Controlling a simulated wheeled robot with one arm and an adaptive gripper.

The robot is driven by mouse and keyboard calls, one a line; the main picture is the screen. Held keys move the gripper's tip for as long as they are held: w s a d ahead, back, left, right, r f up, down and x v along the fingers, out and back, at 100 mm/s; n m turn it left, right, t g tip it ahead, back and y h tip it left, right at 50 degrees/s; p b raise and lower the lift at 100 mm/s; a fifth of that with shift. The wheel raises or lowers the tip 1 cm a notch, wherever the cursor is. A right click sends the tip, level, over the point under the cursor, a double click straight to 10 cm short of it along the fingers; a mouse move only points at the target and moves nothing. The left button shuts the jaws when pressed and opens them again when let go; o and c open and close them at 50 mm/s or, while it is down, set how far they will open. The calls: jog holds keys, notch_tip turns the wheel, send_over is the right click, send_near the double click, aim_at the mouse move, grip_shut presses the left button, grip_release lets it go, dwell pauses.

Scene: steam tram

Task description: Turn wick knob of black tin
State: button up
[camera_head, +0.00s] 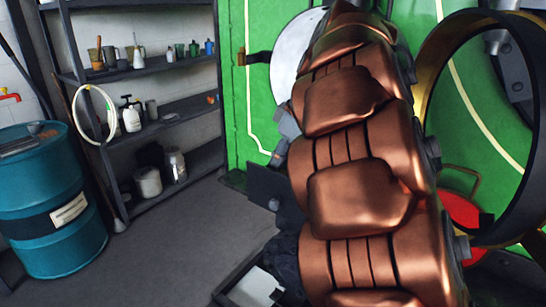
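I cannot clearly make out a black tin with a wick knob. A dark square-faced piece (268,187) shows left of the middle, low in front of the green panel. A small grey round part sits near its lower edge, but I cannot tell whether it is a knob. Large copper segments block the middle of the view and hide what is behind them. I cannot identify my gripper or its fingertips in this view.
A green panel (236,100) with cream lines stands behind. A big brass-and-black ring (428,75) and a red round part (460,213) are at right. A dark shelf (175,118) holds bottles and pots. A blue drum (50,185) stands at left. Floor (150,255) between is clear.

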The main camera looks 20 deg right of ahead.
grip_shut()
